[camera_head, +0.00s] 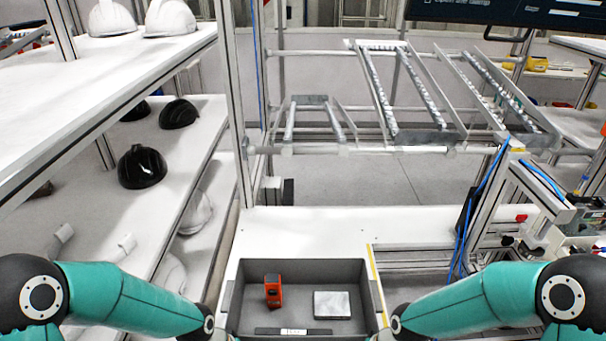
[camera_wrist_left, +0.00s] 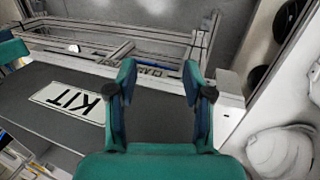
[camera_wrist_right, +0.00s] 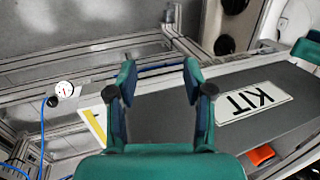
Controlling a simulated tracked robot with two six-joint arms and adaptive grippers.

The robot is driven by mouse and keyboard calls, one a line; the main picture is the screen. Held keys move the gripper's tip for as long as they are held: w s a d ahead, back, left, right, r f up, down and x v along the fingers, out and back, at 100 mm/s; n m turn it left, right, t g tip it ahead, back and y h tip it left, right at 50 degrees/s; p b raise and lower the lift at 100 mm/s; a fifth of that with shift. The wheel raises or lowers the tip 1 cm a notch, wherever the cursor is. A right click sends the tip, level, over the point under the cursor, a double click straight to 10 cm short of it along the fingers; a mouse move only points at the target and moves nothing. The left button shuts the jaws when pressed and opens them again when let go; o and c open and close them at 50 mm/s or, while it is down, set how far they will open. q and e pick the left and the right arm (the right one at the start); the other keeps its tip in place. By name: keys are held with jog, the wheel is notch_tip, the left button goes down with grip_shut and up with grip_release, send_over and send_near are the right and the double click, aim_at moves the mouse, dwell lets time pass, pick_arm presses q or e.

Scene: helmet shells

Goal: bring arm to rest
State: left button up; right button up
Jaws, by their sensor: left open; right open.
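My left gripper (camera_wrist_left: 159,78) is open and empty in the left wrist view, its two fingers apart. My right gripper (camera_wrist_right: 159,78) is open and empty in the right wrist view. In the head view both arms reach inward at the bottom, one at each side of the grey kit bin (camera_head: 233,296); the fingers are not clear there. The bin's KIT label shows upside down in the left wrist view (camera_wrist_left: 72,100) and slanted in the right wrist view (camera_wrist_right: 253,100). An orange device (camera_head: 273,290) stands in the bin, left of a pale flat square piece (camera_head: 332,305).
The bin stands on a white table (camera_head: 300,228). On the left, a shelf rack (camera_head: 140,62) holds white helmet shells (camera_head: 170,18) above and black ones (camera_head: 142,167) below. An aluminium frame with roller rails (camera_head: 390,90) stands behind. Blue cables (camera_head: 478,215) hang at the right.

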pick_arm(q)
jog(key=s+f+n, duration=0.2)
jog(key=s+f, duration=0.8)
jog(key=f, duration=0.1)
pick_arm(e)
jog(key=s+f+m, duration=0.2)
jog(key=s+f, duration=0.8)
jog(key=f, duration=0.1)
pick_arm(q)
notch_tip(320, 180, down, 10)
jog(key=b, duration=1)
jog(key=shift+t+h, duration=0.3)
jog(key=shift+t, duration=0.1)
pick_arm(e)
notch_tip(320, 180, down, 10)
jog(key=shift+d+t+y, duration=0.15)
jog(key=shift+t+y, duration=0.15)
jog(key=shift+t, duration=0.1)
